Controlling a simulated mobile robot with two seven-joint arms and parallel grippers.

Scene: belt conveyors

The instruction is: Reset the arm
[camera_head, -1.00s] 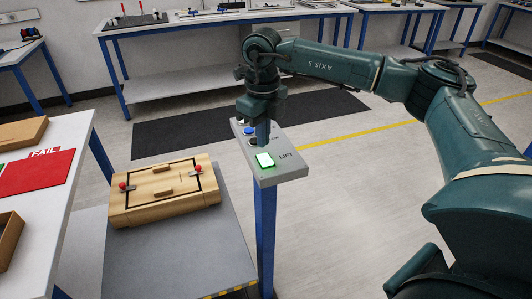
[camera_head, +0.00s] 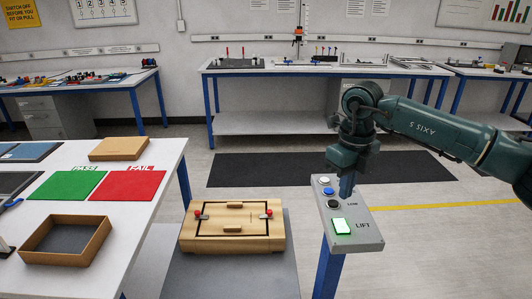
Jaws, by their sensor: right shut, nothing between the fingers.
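My right arm comes in from the right, and its dark green gripper (camera_head: 346,192) points down over the control box. The gripper is shut with nothing in it. The grey control box (camera_head: 365,240) stands on a blue post. It has a lit green-white button (camera_head: 341,226) marked LIFT, with black, blue and white buttons behind it. The fingertips are just behind the lit button and look a little above the box; the exact gap is hard to judge. My left gripper is not in view.
A wooden box (camera_head: 232,218) with red-knobbed latches lies on a grey platform (camera_head: 233,275) left of the post. A white table (camera_head: 135,225) at left holds green and red mats, an open tray and a cardboard box. Workbenches line the back wall. Floor right of the post is clear.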

